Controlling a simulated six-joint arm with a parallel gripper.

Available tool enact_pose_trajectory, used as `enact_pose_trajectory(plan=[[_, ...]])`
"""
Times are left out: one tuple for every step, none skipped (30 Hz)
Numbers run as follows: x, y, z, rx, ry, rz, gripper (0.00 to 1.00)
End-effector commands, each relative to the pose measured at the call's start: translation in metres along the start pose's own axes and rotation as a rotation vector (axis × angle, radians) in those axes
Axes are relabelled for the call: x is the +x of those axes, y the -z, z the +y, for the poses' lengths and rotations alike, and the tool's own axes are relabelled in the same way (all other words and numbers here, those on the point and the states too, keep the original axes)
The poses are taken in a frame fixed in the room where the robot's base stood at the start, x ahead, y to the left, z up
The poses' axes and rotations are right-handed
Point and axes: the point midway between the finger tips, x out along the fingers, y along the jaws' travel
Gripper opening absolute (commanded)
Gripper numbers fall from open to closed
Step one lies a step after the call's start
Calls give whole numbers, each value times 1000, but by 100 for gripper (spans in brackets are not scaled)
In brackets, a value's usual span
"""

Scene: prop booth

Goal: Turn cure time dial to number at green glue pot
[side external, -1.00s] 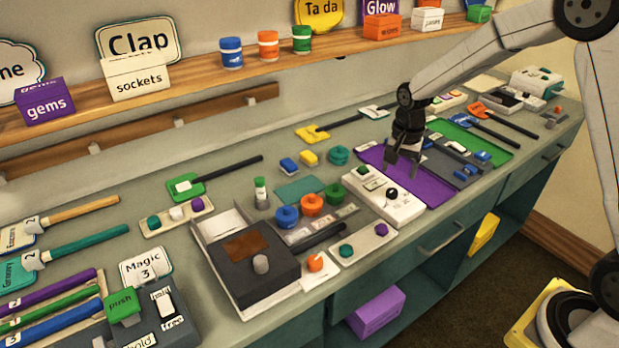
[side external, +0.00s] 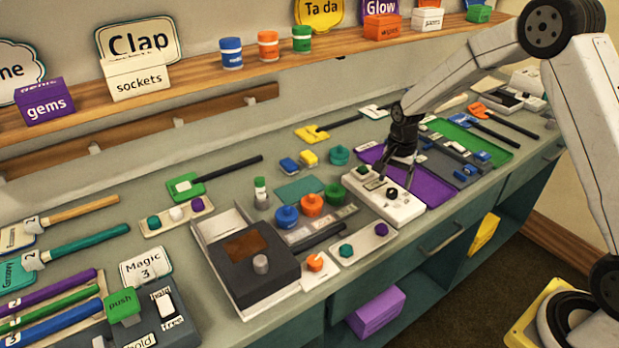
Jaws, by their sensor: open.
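A white box (side external: 408,211) with a black dial knob (side external: 391,193) and a dark green knob sits mid-bench; I cannot read whether it is the cure time dial. My gripper (side external: 396,181) is open, pointing down over the back of this box, close to the black knob. I cannot tell if the fingers touch anything. A green pot (side external: 335,194) stands on the bench left of the box, beside an orange pot (side external: 312,206) and a blue pot (side external: 287,218). Small labels lie in front of them, too small to read. Another green pot (side external: 302,40) stands on the wall shelf.
A purple mat (side external: 440,191) lies right of the white box, with a green tray (side external: 492,155) beyond. A dark box (side external: 253,275) with a grey knob and a small orange dial (side external: 315,262) stand to the left. A white strip (side external: 350,257) with two knobs lies in front.

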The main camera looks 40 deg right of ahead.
Motion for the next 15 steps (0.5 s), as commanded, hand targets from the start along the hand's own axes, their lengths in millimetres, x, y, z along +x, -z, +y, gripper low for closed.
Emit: enact_pose_trajectory(plan=[[7, 0, 0, 0, -1, -1, 79], [11, 0, 0, 0, -1, -1, 79], [15, 0, 0, 0, -2, -1, 79], [18, 0, 0, 0, -1, -1, 79], [21, 0, 0, 0, 0, 0, 79], [24, 0, 0, 0, 0, 0, 79], [27, 0, 0, 0, 0, 0, 79], [28, 0, 0, 0, 0, 0, 79], [30, 0, 0, 0, 0, 0, 79], [32, 0, 0, 0, 0, 0, 79], [32, 0, 0, 0, 1, 1, 79], [33, 0, 0, 0, 1, 1, 79], [34, 0, 0, 0, 2, 1, 79], [34, 0, 0, 0, 2, 1, 79], [34, 0, 0, 0, 2, 1, 79]])
